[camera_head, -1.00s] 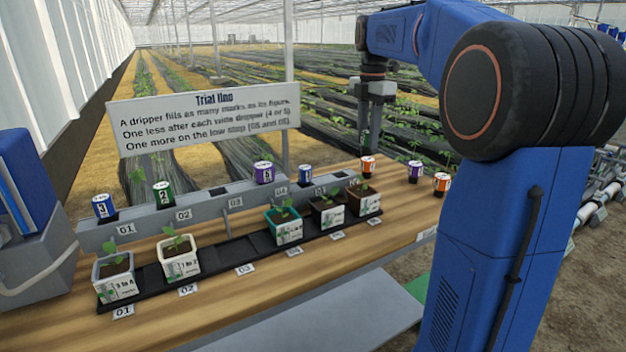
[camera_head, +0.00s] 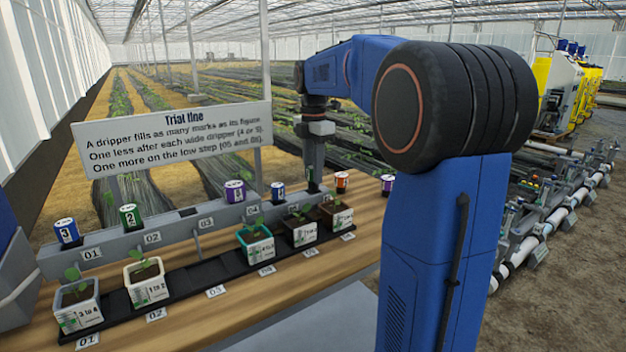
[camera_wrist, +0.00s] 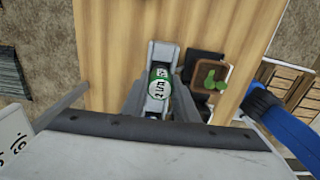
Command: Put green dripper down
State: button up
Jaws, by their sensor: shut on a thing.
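My gripper (camera_head: 314,186) is low over the right end of the grey rail (camera_head: 178,236), on its lower step, behind the two brown pots. In the wrist view my gripper (camera_wrist: 160,100) is shut on a green and white dripper (camera_wrist: 160,88), whose printed figure I cannot read surely. The dripper is over the rail; whether it touches a socket is hidden. Another green dripper (camera_head: 130,216), marked 2, stands on the rail at 02. A blue dripper (camera_head: 66,231) marked 3 stands at 01, a purple dripper (camera_head: 235,192) near 04 and a blue dripper (camera_head: 278,190) beside it.
An orange dripper (camera_head: 341,181) and a purple dripper (camera_head: 387,185) stand on the wooden table behind the rail's right end. Potted seedlings, including a teal pot (camera_head: 256,246) and a brown pot (camera_head: 337,216), line the black strip. A sign (camera_head: 172,139) stands behind.

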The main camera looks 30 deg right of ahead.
jog(key=shift+f, duration=1.25)
jog(key=shift+f, duration=0.1)
jog(key=o, duration=1)
notch_tip(320, 180, up, 12)
jog(key=shift+r, duration=0.1)
